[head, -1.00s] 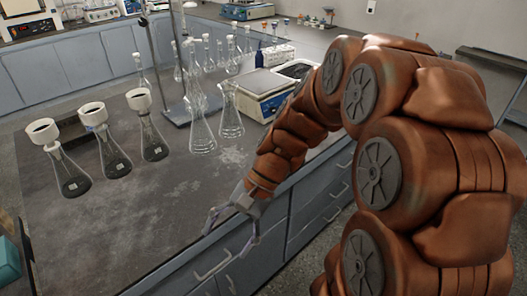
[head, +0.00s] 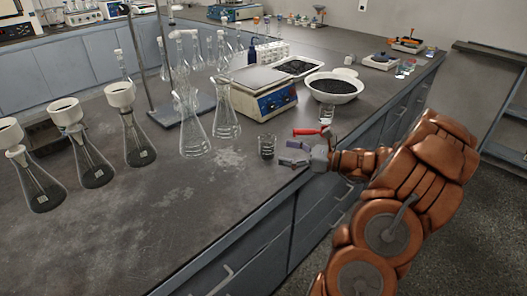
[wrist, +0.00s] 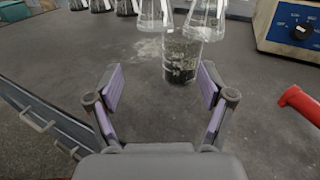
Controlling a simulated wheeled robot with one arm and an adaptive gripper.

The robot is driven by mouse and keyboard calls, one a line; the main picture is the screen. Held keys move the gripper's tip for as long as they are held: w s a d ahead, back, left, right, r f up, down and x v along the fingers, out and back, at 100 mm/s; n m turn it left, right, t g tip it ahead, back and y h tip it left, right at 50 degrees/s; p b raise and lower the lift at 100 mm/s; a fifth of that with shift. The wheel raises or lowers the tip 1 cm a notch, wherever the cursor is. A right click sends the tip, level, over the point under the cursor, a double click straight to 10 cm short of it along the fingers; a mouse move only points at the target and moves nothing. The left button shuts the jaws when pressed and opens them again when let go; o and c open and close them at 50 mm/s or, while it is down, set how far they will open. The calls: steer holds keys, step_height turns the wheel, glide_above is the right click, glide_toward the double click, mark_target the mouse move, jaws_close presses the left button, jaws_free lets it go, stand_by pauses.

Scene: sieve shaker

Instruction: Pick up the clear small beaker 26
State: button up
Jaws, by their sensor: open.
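A small clear beaker (head: 267,146) stands upright on the dark bench near its front edge. It looks dark and speckled inside; I cannot read a number on it. In the wrist view the beaker (wrist: 181,62) is ahead of my gripper, nearer the right finger. My gripper (head: 287,153) is open and empty, low over the bench to the right of the beaker. In the wrist view its purple-padded fingers (wrist: 161,86) are spread, with the beaker beyond their tips.
Two glass flasks (head: 227,117) stand behind the beaker. Another small clear beaker (head: 327,114) stands by a white bowl (head: 334,89).

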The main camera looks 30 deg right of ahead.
mark_target(270, 144)
steer(key=shift+w+d+f+m+t+h, duration=0.1)
steer(key=shift+d+f+m+t+h, duration=0.1)
steer(key=shift+d, duration=0.3)
steer(key=shift+w+d+f+m+t+h, duration=0.1)
steer(key=shift+d+f+m+t, duration=0.1)
steer(key=shift+d, duration=0.3)
steer(key=shift+w+d+x, duration=0.1)
steer(key=shift+d+x, duration=0.05)
steer(key=shift+x, duration=1.75)
steer(key=shift+w+d+x, duration=0.1)
steer(key=shift+d+x, duration=0.05)
steer(key=shift+x, duration=1.7)
steer(key=c, duration=1.3)
steer(key=shift+r, duration=0.15)
